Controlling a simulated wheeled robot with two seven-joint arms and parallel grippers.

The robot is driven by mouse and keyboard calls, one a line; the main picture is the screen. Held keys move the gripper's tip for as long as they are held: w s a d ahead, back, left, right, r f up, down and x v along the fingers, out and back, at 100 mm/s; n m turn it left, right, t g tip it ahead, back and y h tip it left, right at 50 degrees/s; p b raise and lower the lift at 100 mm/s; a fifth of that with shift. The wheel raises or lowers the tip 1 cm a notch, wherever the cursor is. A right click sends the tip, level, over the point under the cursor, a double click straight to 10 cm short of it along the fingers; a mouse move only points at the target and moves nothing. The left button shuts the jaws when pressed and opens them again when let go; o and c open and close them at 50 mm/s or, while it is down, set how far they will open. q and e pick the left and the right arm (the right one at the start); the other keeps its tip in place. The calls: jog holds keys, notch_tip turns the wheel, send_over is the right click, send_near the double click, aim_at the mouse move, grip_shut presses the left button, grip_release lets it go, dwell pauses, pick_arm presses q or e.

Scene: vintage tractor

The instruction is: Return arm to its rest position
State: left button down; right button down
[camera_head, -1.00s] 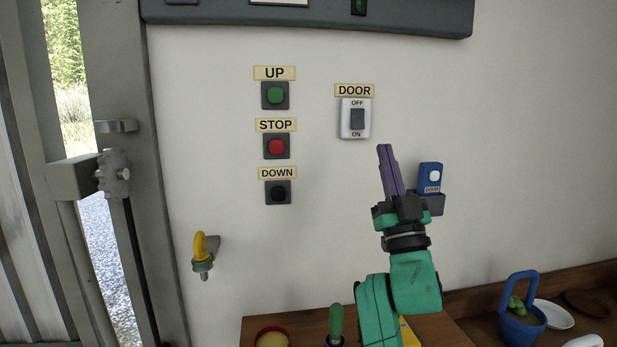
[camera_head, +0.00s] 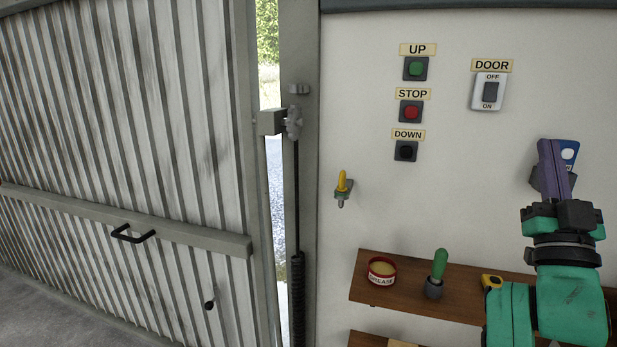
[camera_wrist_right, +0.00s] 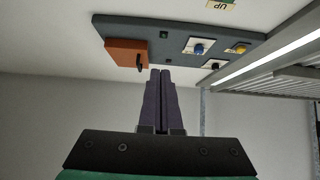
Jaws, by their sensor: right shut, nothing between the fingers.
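My right gripper (camera_head: 553,168) is raised in front of the white wall at the right of the head view, its purple fingers pointing up and closed with nothing between them. The fingers also show closed in the right wrist view (camera_wrist_right: 158,98). Behind the fingers is a blue door remote (camera_head: 568,154), partly hidden by them. My left gripper is not in view.
UP (camera_head: 416,68), STOP (camera_head: 411,112) and DOWN (camera_head: 406,151) buttons and a DOOR switch (camera_head: 490,92) are on the wall. A shelf (camera_head: 405,302) below holds a grease tin (camera_head: 382,271) and a green-handled tool (camera_head: 439,265). A corrugated door (camera_head: 120,120) stands left.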

jog(key=w+a+f+n+g+y, duration=0.1)
jog(key=w+f+g+y, duration=0.2)
jog(key=f, duration=0.9)
jog(key=w+a+f+g+y, duration=0.15)
jog(key=f+g, duration=0.35)
jog(key=f, duration=0.6)
jog(key=s+a+f+n+g+y, duration=0.25)
jog(key=f+g, duration=0.25)
jog(key=f, duration=0.8)
jog(key=s+a+f+n+g+y, duration=0.1)
jog(key=s+a+f+g, duration=0.4)
jog(key=s+f, duration=0.4)
jog(key=s+a+f+n+g+y, duration=0.2)
jog(key=s+a+f+g, duration=0.2)
jog(key=s+f, duration=0.4)
jog(key=s+f+g, duration=0.1)
jog(key=s+f, duration=0.1)
jog(key=f, duration=1)
jog(key=s+f+g, duration=0.1)
jog(key=s+f, duration=0.1)
jog(key=f, duration=1.1)
jog(key=s+d+f, duration=0.3)
jog(key=s+f, duration=0.8)
jog(key=s, duration=0.4)
jog(key=shift+f+g+h, duration=0.2)
jog(key=shift+g+h, duration=0.1)
jog(key=shift+g, duration=0.1)
